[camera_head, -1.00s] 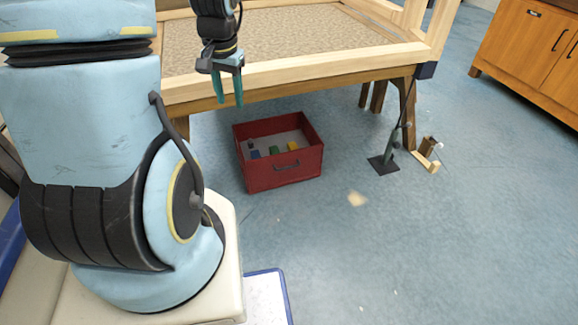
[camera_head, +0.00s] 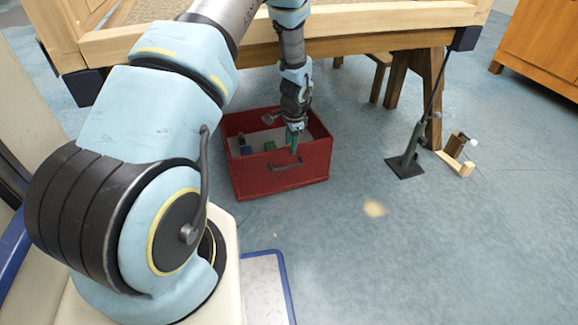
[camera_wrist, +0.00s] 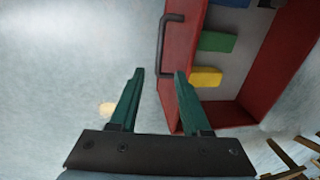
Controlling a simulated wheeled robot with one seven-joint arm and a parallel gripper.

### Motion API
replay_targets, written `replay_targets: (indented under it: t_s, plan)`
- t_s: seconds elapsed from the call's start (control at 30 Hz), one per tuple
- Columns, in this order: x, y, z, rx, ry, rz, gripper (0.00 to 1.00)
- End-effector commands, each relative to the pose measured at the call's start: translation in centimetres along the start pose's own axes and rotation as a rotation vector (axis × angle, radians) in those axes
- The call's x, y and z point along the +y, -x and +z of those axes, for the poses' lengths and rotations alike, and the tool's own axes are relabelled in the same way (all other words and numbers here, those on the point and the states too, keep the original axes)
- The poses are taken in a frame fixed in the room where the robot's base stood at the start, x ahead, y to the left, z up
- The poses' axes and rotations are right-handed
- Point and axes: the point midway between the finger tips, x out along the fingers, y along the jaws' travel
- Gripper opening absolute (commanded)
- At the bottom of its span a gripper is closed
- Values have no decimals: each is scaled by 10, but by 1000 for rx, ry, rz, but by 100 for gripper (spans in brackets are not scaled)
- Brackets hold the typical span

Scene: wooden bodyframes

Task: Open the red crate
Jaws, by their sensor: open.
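The red crate (camera_head: 300,174) sits on the floor under the edge of a wooden frame table. It has an open top, and a dark handle (camera_head: 286,164) is on its front wall. My gripper (camera_head: 293,142) is over the crate's front rim, near the handle. I cannot tell whether a finger touches the wall. Inside the crate are a green block (camera_wrist: 217,42), a yellow block (camera_wrist: 206,77) and a blue block (camera_head: 246,150).
The wooden frame table (camera_head: 400,22) stands above and behind the crate, with trestle legs. A dark green stand on a black plate (camera_head: 405,167) and a small wooden piece (camera_head: 458,160) are to the right. Floor in front of the crate is clear.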

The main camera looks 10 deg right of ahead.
Motion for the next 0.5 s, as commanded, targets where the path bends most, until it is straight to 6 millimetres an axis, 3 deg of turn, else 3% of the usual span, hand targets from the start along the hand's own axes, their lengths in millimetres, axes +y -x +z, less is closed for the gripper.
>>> replay_targets:
  t_s: [0.17, 0.5]
  plan:
    - [2, -17, -1, -1, -8, 1, 47]
    - [1, -79, 0, -1, -5, 1, 47]
